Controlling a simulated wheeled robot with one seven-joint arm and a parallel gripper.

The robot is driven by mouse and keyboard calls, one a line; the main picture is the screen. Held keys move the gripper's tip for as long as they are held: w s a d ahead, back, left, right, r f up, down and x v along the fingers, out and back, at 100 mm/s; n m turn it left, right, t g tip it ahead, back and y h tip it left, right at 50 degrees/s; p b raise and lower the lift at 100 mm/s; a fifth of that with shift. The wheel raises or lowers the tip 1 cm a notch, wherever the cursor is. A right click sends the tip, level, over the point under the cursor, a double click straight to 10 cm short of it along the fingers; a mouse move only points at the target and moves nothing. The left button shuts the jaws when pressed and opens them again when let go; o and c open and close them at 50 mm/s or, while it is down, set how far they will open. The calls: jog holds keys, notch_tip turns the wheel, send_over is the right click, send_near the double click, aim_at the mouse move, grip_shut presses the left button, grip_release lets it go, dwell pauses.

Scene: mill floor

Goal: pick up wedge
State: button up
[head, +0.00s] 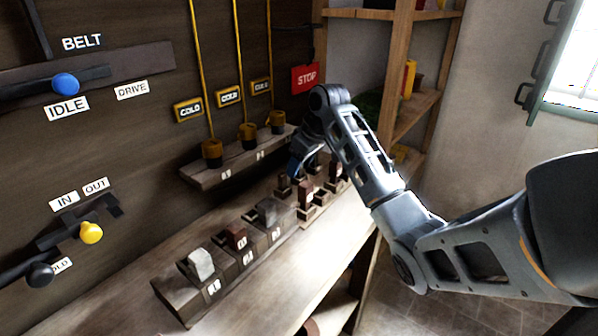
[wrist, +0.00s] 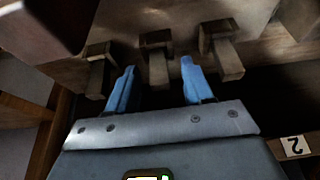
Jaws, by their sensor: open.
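Several small dark wooden pieces, which look like wedges, stand in a pale holder on the bench beside my gripper (head: 297,168). In the wrist view three of them show as wooden pieces with square heads: a left one (wrist: 97,72), a middle one (wrist: 157,52) and a right one (wrist: 226,58). My gripper's blue fingers (wrist: 158,68) are open and apart. The middle wedge appears in line with the gap between them; I cannot tell whether it is fully between the fingers or touching. In the head view my arm hides part of the holder.
A numbered block row on the bench carries a white stone (head: 201,264), a brown piece (head: 236,238) and a grey piece (head: 267,211). A wall ledge (head: 215,176) with dark cups is above. Wooden shelves (head: 402,70) stand behind. A red STOP sign (head: 306,78) is close.

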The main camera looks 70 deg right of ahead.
jog(key=shift+w+f, duration=0.1)
jog(key=shift+f, duration=0.1)
jog(key=shift+c, duration=0.5)
grip_shut()
jog(key=shift+r, duration=0.15)
